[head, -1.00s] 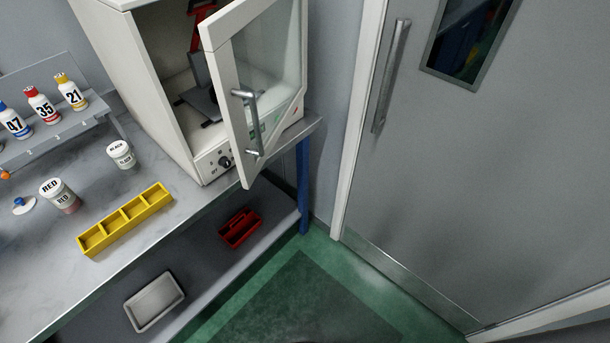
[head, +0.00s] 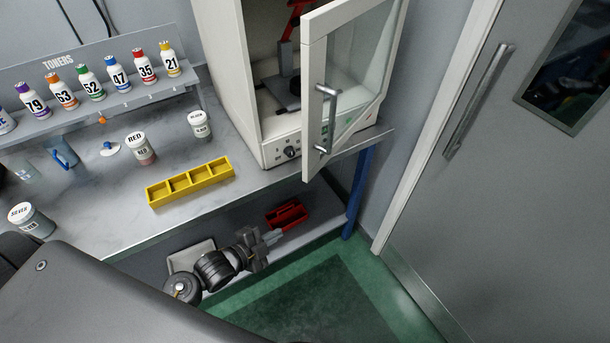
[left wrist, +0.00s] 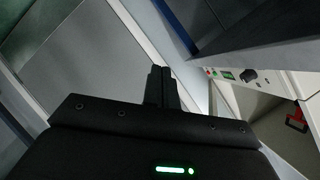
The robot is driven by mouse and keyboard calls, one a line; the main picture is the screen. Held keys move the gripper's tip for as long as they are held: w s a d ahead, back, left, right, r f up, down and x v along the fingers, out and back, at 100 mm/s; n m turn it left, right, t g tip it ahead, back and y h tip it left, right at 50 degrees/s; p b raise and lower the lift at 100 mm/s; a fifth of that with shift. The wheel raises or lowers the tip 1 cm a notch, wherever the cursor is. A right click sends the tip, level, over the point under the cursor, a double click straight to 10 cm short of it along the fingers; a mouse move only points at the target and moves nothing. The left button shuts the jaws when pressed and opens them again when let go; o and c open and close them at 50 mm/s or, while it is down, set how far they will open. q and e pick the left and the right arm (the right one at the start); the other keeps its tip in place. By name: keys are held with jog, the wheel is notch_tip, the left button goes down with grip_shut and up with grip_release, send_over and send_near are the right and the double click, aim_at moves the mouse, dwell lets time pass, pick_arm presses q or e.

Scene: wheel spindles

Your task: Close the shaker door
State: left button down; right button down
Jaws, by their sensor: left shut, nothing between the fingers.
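The shaker (head: 228,85) is a white cabinet on the right end of the bench. Its glass-paned door (head: 313,100) stands open, swung out to the right, with a metal bar handle (head: 328,115). Inside is a grey platform with a red part above it. My left gripper (head: 274,236) is shut and empty, below the door and in front of the bench, apart from the handle. In the left wrist view its fingers (left wrist: 160,88) are together, and part of the shaker's control panel (left wrist: 240,76) shows at the right. My right gripper is not in view.
On the bench (head: 110,215) are a yellow divided tray (head: 190,182), a RED jar (head: 141,148), a BLACK jar (head: 201,125) and a rack of toner bottles (head: 119,76). A red tray (head: 287,214) lies on the lower shelf. A grey room door (head: 520,200) stands at right; green floor is clear.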

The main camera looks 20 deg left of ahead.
pick_arm(q)
notch_tip(320, 180, up, 14)
jog(key=s+d+m+t+h, duration=0.1)
jog(key=d+m+t+h, duration=0.15)
jog(key=m, duration=0.25)
jog(key=m+h, duration=0.3)
jog(key=m, duration=0.2)
send_near(304, 177)
jog(key=s+d+r, duration=0.4)
jog(key=d, duration=0.1)
jog(key=shift+n+y, duration=0.3)
jog(key=shift+y, duration=0.05)
jog(key=w+d, duration=0.1)
jog(key=w, duration=0.2)
jog(key=w+d+b, duration=0.1)
jog(key=w, duration=0.2)
jog(key=w+d, duration=0.1)
jog(key=w, duration=0.2)
jog(key=shift+w+b, duration=0.15)
jog(key=shift+b, duration=0.25)
jog(key=shift+w+a+f, duration=0.1)
jog(key=shift+a, duration=0.4)
jog(key=shift+d, duration=0.1)
